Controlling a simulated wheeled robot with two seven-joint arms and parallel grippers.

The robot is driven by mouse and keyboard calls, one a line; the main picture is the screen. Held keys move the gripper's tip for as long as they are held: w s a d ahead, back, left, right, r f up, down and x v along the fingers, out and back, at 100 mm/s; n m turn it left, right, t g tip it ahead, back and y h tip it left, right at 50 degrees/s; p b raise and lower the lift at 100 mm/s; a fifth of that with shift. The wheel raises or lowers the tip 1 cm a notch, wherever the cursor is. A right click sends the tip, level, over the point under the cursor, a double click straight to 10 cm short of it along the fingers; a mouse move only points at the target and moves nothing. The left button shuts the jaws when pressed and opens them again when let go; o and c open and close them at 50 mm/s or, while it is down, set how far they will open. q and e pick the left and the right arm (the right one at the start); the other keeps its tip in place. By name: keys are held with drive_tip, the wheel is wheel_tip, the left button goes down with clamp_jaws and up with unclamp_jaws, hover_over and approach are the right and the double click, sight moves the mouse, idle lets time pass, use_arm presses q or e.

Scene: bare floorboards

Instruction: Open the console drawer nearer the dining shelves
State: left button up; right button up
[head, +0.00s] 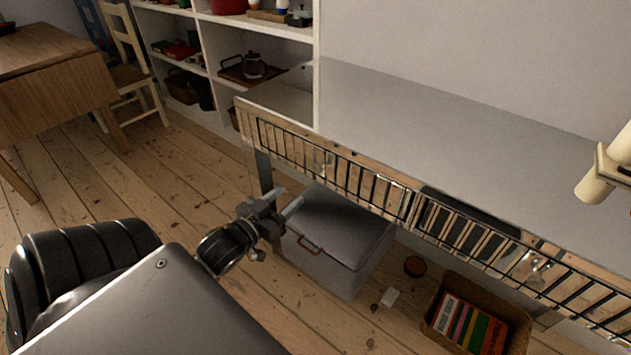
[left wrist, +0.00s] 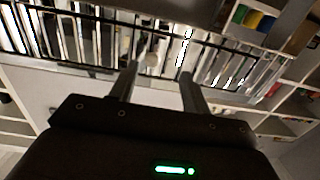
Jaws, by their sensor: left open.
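The grey-topped console (head: 440,130) has two mirrored drawer fronts with black bars. The left drawer (head: 290,148), nearer the white shelves (head: 201,50), looks shut; its round clear knob (head: 322,163) is on the front. The right drawer (head: 475,235) also looks shut and has a similar knob (head: 537,270). My left gripper (head: 290,203) is open and empty, in front of and below the left drawer. In the left wrist view, the drawer front (left wrist: 80,38) lies beyond the open fingers (left wrist: 157,77), and a pale knob (left wrist: 152,58) shows between the tips, apparently not gripped. My right gripper is out of view.
A grey lidded box (head: 335,240) and a basket of books (head: 475,318) stand on the floor under the console. A wooden table (head: 50,75) and chair (head: 135,70) stand at the left. A cream object (head: 610,165) is at the right edge. Floorboards left of the console are clear.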

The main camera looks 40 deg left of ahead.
sight(316, 171)
use_arm(q)
drive_tip(key=shift+t, duration=0.3)
drive_tip(key=w, duration=0.3)
drive_tip(key=w+r, duration=0.1)
drive_tip(key=w, duration=0.2)
drive_tip(key=w+r+b, duration=0.1)
drive_tip(key=w, duration=0.2)
drive_tip(key=shift+d, duration=0.3)
drive_tip(key=shift+w, duration=0.7)
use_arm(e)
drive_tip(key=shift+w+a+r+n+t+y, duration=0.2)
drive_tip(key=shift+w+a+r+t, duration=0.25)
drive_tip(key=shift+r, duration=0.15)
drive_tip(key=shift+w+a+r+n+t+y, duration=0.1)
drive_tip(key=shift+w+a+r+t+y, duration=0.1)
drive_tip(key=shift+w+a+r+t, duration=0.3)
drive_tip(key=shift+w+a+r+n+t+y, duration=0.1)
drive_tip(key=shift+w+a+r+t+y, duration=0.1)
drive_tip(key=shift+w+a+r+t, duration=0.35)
use_arm(q)
drive_tip(key=shift+c, duration=0.4)
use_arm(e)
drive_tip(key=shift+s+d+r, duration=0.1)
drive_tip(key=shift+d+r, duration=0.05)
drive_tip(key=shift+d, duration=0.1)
use_arm(q)
clamp_jaws()
